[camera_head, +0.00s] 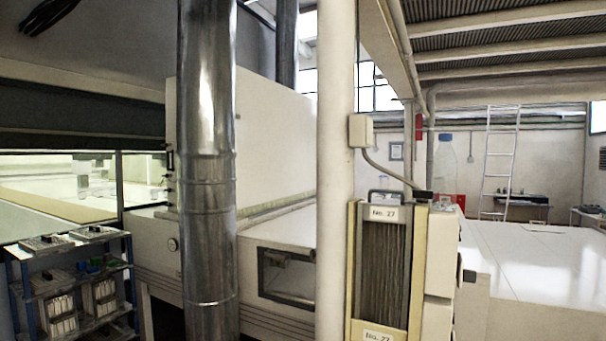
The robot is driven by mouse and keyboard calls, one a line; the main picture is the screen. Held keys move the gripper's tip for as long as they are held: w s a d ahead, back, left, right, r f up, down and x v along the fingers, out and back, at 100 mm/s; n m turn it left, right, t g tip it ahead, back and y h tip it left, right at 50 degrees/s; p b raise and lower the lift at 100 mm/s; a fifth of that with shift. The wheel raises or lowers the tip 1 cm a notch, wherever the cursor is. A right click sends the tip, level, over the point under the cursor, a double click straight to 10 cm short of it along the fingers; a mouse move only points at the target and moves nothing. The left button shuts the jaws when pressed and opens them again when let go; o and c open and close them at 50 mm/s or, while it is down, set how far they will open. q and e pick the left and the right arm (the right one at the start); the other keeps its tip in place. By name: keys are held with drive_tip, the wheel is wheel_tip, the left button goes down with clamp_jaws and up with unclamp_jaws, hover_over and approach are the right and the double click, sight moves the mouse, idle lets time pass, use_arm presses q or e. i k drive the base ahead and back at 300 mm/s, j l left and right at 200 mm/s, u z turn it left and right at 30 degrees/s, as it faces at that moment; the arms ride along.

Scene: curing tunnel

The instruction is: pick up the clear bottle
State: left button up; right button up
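A clear bottle (446,168) with a blue cap shows right of the middle, above the cabinet marked "No. 27". It looks upright and see-through, with the wall and a red patch showing at its lower part. Its base is hard to make out, and I cannot tell exactly which surface it stands on. Neither of my grippers is in view.
A pale post (336,120) and a shiny metal duct (207,150) stand in front of the large machine. The "No. 27" cabinet (383,265) stands below the bottle. A broad white surface (540,260) at right looks mostly clear. A shelf rack (75,280) stands at left.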

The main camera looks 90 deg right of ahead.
sight(444, 172)
drive_tip(key=z, duration=3.8)
drive_tip(key=i, duration=0.4)
